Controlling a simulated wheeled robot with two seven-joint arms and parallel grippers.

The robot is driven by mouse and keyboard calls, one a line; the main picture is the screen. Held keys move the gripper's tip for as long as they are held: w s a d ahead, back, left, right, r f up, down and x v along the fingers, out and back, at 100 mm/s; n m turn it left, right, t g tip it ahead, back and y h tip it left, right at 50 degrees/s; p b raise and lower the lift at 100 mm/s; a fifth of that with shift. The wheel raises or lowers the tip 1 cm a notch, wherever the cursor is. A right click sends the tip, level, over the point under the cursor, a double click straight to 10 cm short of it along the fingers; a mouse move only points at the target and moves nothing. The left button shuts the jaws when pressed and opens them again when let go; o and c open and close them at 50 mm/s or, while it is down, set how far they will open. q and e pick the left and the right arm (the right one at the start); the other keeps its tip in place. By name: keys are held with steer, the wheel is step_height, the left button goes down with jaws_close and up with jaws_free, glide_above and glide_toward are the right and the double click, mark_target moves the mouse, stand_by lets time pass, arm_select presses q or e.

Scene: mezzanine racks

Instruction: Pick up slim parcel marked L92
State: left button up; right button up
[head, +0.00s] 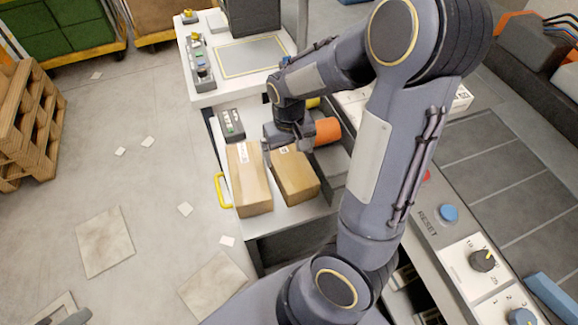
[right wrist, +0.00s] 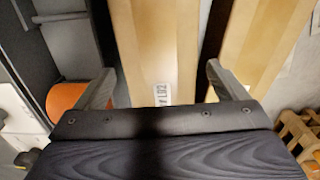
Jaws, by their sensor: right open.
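Two slim brown parcels lie side by side on the white shelf (head: 285,217). The right one (head: 297,180) has a small white label near its far end; in the right wrist view this parcel (right wrist: 158,45) lies between my fingers, its label small and hard to read, seemingly L92. The left parcel (head: 249,185) also has a white label and shows in the right wrist view (right wrist: 262,40). My right gripper (head: 289,148) is open at the far end of the right parcel, its fingers spread to either side; contact cannot be told. My left gripper is not seen.
A grey box with buttons (head: 231,124) sits beyond the left parcel. A yellow handle (head: 222,190) sticks out on the left. A control panel (head: 455,250) stands at right.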

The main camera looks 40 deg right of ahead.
steer(key=shift+f, duration=0.95)
steer(key=shift+c, duration=0.3)
steer(key=c, duration=1.6)
